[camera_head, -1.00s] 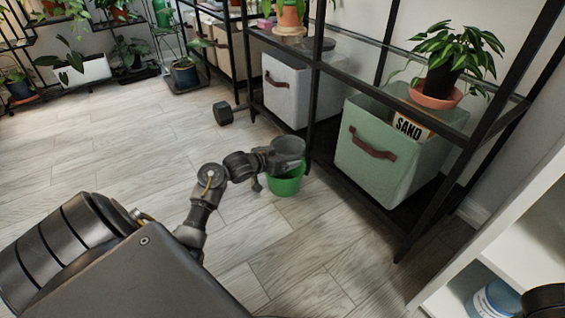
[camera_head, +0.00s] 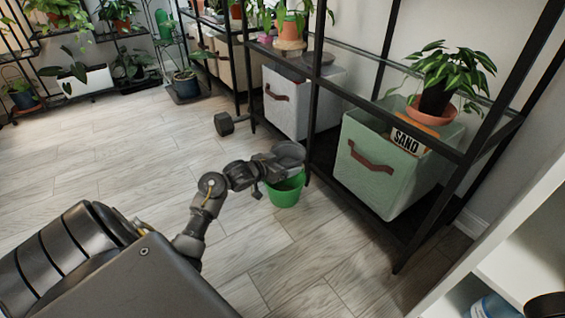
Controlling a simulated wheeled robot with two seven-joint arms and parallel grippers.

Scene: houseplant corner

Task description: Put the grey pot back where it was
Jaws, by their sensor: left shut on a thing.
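The grey pot (camera_head: 289,151) is in the grasp of my left gripper (camera_head: 274,163), at the end of the arm coming in from the lower left. The gripper is shut on the pot's left side, and its fingertips are partly hidden. In the picture the pot overlaps the top of a green bucket (camera_head: 287,194) on the floor. I cannot tell whether the pot touches the bucket or hangs above it. My right gripper does not show.
A black metal shelf unit (camera_head: 316,110) stands just right of the pot. It holds a white basket (camera_head: 296,105), a green basket (camera_head: 370,178) and a potted plant (camera_head: 437,100). A black dumbbell-like object (camera_head: 224,124) lies on the floor. Floor at left is clear.

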